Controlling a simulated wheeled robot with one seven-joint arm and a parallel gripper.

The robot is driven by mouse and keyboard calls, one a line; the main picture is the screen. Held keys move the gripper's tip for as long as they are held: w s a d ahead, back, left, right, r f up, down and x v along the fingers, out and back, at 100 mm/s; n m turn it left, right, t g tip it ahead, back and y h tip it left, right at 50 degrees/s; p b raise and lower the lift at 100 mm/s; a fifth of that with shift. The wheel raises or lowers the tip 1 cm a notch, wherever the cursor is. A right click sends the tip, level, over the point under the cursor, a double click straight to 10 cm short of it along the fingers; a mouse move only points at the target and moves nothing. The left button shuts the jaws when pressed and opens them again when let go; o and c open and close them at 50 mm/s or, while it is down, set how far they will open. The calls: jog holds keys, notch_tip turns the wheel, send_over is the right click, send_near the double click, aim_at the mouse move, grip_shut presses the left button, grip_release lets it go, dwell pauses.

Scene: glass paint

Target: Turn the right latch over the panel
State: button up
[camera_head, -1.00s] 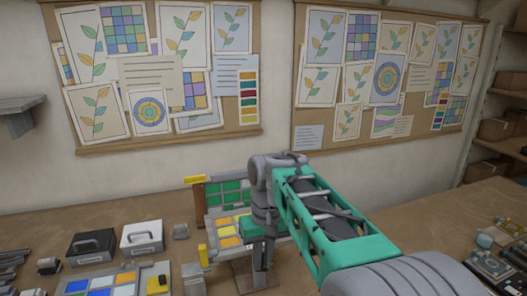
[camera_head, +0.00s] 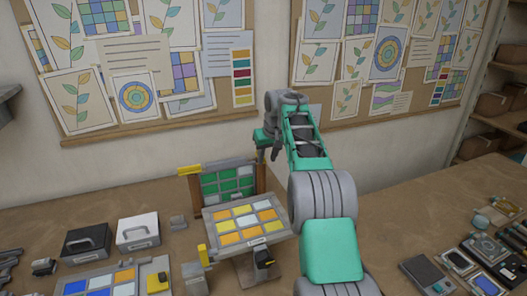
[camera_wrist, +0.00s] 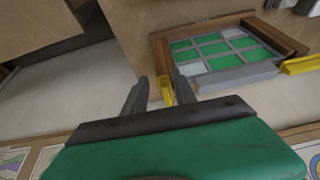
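A panel of green and pale panes (camera_head: 226,183) stands upright in a wooden frame (camera_head: 194,190) with a grey top bar; it also shows turned over in the wrist view (camera_wrist: 214,48). The yellow left latch (camera_head: 190,170) points outward, away from the panes; it shows in the wrist view too (camera_wrist: 302,65). The yellow right latch (camera_wrist: 167,91) is at the other top corner, between or just behind my gripper's fingers. My gripper (camera_wrist: 160,82) is open, its fingers apart at that corner. Whether they touch the latch I cannot tell. In the head view my gripper (camera_head: 268,154) partly hides this corner.
A tilted board with orange and white panes (camera_head: 240,239) stands in front of the panel. Black (camera_head: 87,243) and white (camera_head: 138,232) boxes are at the left. Electronic parts (camera_head: 483,250) lie at the right. The wall with pinned sheets is close behind.

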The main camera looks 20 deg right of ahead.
jog(key=w, duration=0.6)
jog(key=shift+a+f, duration=0.2)
jog(key=shift+f, duration=0.2)
jog(key=shift+w+d, duration=0.1)
jog(key=shift+w, duration=0.25)
jog(key=shift+c, duration=0.6)
jog(key=shift+s+r, duration=0.75)
jog(key=shift+s, duration=0.35)
jog(key=c, duration=0.3)
jog(key=shift+f, duration=0.1)
jog(key=shift+c, duration=0.7)
jog(key=shift+w+f, duration=0.3)
grip_shut()
jog(key=shift+f, duration=0.15)
